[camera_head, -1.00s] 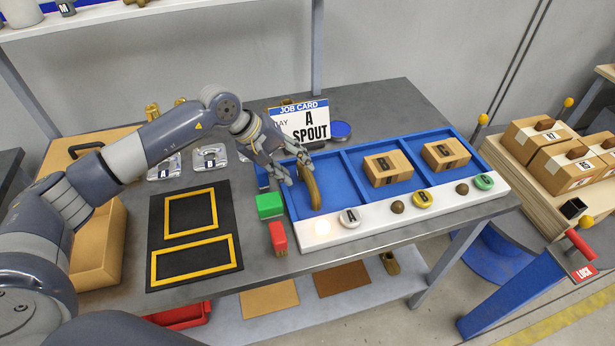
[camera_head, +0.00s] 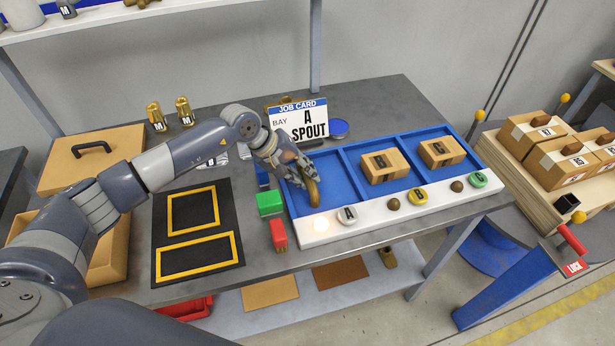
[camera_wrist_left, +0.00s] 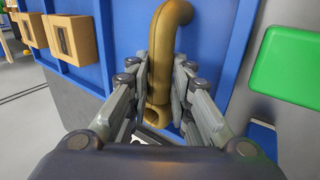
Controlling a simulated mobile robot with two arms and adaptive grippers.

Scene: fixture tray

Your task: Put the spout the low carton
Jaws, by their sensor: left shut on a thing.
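The brass, curved spout (camera_head: 314,192) is in the left bay of the blue tray (camera_head: 349,182). My left gripper (camera_head: 303,177) is shut on it; the left wrist view shows the spout (camera_wrist_left: 161,55) between the two fingers (camera_wrist_left: 160,103), its bend at the far end. I cannot tell whether it still touches the bay floor. An open cardboard box (camera_head: 110,255) is at the left, partly hidden by my arm. My right gripper is not in view.
The job card (camera_head: 298,121) behind the tray reads bay A, spout. A green block (camera_head: 269,203) and a red block (camera_head: 278,235) stand left of the tray. A black mat (camera_head: 197,230) with yellow frames lies clear. More cartons (camera_head: 567,160) sit on the right.

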